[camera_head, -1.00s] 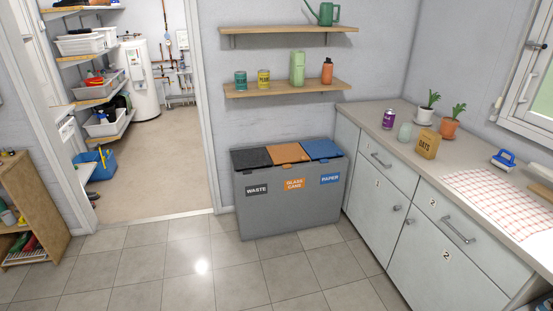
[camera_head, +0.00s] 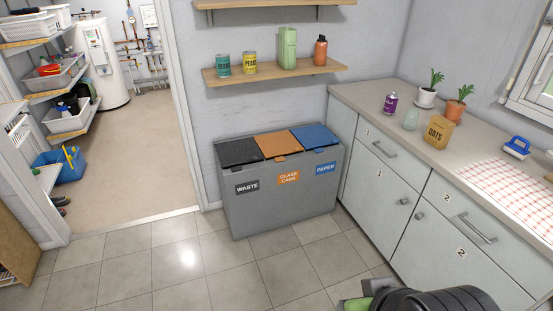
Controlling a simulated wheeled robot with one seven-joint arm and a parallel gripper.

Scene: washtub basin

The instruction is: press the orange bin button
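The grey sorting bin (camera_head: 285,200) stands against the wall with three lids: black, orange and blue. The orange lid (camera_head: 277,144) is in the middle, shut, above a label reading "GLASS CANS". A small orange tab (camera_head: 282,157) sits at its front edge; I take it for the button. Dark, grey and green parts of my arm show at the bottom right edge. What seems to be part of my gripper (camera_head: 357,302) is cut off by the frame, so its opening is hidden. It is well in front of the bin and apart from it.
The counter (camera_head: 390,130) with drawers stands right of the bin, holding a purple can, oats and plants. A wooden shelf (camera_head: 275,73) with tins hangs above the bin. The tiled floor (camera_head: 200,265) before the bin is clear. A doorway opens at left.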

